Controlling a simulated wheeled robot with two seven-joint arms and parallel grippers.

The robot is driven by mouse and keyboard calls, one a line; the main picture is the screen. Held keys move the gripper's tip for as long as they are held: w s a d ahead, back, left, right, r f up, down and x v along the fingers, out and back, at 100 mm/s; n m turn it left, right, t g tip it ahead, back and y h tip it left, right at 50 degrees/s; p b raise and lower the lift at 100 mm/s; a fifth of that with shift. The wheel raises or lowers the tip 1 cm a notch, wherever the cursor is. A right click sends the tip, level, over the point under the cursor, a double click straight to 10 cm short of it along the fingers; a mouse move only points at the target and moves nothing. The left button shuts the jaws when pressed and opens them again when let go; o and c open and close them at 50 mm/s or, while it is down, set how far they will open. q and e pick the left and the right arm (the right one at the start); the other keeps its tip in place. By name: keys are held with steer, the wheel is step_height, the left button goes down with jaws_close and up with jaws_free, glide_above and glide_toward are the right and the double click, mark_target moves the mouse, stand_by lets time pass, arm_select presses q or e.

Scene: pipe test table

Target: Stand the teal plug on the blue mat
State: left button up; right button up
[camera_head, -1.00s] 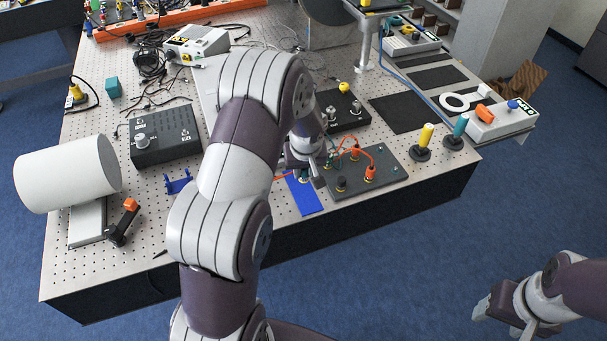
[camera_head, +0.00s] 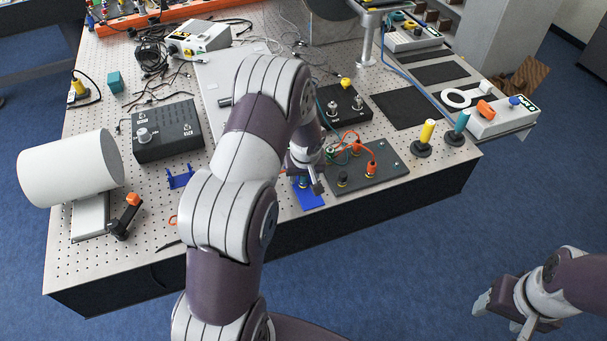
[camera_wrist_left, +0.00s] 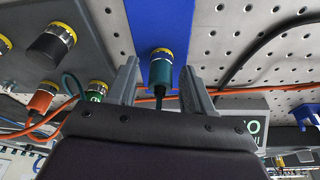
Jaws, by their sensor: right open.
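The teal plug (camera_wrist_left: 161,74), with a yellow ring at one end and a dark cable at the other, is between the fingers of my left gripper (camera_wrist_left: 160,84). A gap shows on both sides of it, so the fingers are open around it. The ringed end is over the blue mat (camera_wrist_left: 150,25); I cannot tell whether it touches. In the head view the mat (camera_head: 309,199) lies at the table's front edge, with my left gripper (camera_head: 311,184) low over it, largely hiding the plug. My right gripper (camera_head: 504,316) is open and empty, off the table at lower right.
A dark socket panel (camera_head: 385,174) with plugs and orange cables stands right beside the mat. Further right are yellow (camera_head: 426,132) and teal (camera_head: 461,122) posts. A blue bracket (camera_head: 180,179) is to the left. A green-ended plug (camera_wrist_left: 97,90) is near the left finger.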

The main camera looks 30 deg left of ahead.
arm_select(q)
steer(key=shift+r, duration=0.1)
steer(key=shift+r+p, duration=0.35)
steer(key=shift+p, duration=0.05)
steer(key=b+v, duration=0.2)
steer(key=v, duration=0.9)
steer(key=s+d+m+h, duration=0.1)
steer(key=s+d+m, duration=0.2)
steer(key=s+d, duration=0.2)
steer(key=s+d+r+m+g, duration=0.1)
steer(key=s+d+m, duration=0.3)
steer(key=s, duration=0.8)
steer(key=shift+s+d+h, duration=0.15)
steer(key=shift+d+h, duration=0.25)
steer(key=shift+d, duration=0.3)
steer(key=shift+s, duration=0.15)
